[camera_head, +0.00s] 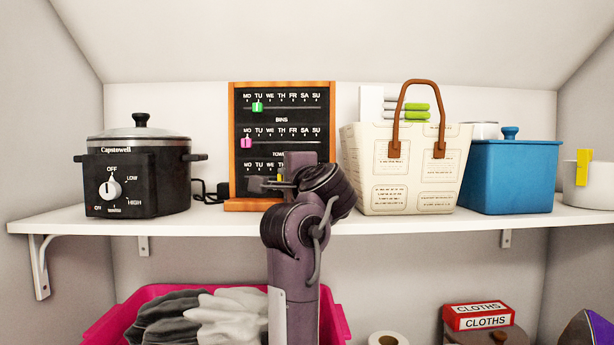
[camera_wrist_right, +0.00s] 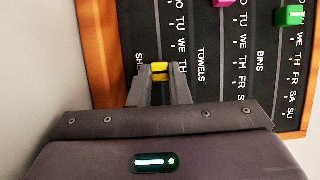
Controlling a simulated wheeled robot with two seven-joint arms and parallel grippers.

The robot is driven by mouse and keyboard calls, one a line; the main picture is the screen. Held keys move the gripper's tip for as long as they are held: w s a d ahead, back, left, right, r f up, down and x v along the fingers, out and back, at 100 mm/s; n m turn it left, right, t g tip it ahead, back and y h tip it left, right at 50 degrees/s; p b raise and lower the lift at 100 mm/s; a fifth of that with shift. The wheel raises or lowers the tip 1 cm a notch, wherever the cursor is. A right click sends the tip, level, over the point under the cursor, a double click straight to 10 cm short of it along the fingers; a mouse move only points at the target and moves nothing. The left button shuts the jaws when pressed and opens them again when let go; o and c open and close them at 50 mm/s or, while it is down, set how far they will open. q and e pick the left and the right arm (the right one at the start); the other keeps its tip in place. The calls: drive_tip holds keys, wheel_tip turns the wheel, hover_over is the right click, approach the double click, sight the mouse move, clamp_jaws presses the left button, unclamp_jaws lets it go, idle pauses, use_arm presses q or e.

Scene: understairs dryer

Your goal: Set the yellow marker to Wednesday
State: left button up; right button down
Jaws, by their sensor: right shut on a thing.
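A black board (camera_head: 290,120) in a wooden frame stands on the shelf, with three rows of weekday labels and tracks. The yellow marker (camera_wrist_right: 160,71) is on the lowest track, about level with the TH label. Only a sliver of it shows in the head view (camera_head: 280,178). My right gripper (camera_wrist_right: 160,80) is shut on the yellow marker. In the head view my right gripper (camera_head: 280,184) hides the right part of the lowest row. A green marker (camera_head: 257,106) is under TU in the BINS row. A pink marker (camera_head: 246,142) is under MO in the TOWELS row. My left gripper is not in view.
On the white shelf (camera_head: 220,222), a black slow cooker (camera_head: 150,175) stands left of the board. A cream basket (camera_head: 375,185) with brown handles stands close on the right, then a blue box (camera_head: 510,178). Below is a pink tub (camera_head: 335,322) with cloths.

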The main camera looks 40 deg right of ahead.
drive_tip(key=shift+w+a+f, duration=0.1)
drive_tip(key=shift+w+a, duration=0.95)
drive_tip(key=shift+s+d, duration=0.1)
drive_tip(key=shift+s, duration=0.05)
drive_tip(key=c, duration=1.3)
unclamp_jaws()
drive_tip(key=shift+c, duration=0.2)
drive_tip(key=shift+s, duration=0.6)
drive_tip(key=v, duration=0.5)
drive_tip(key=shift+s, duration=0.1)
drive_tip(key=shift+s+a, duration=0.55)
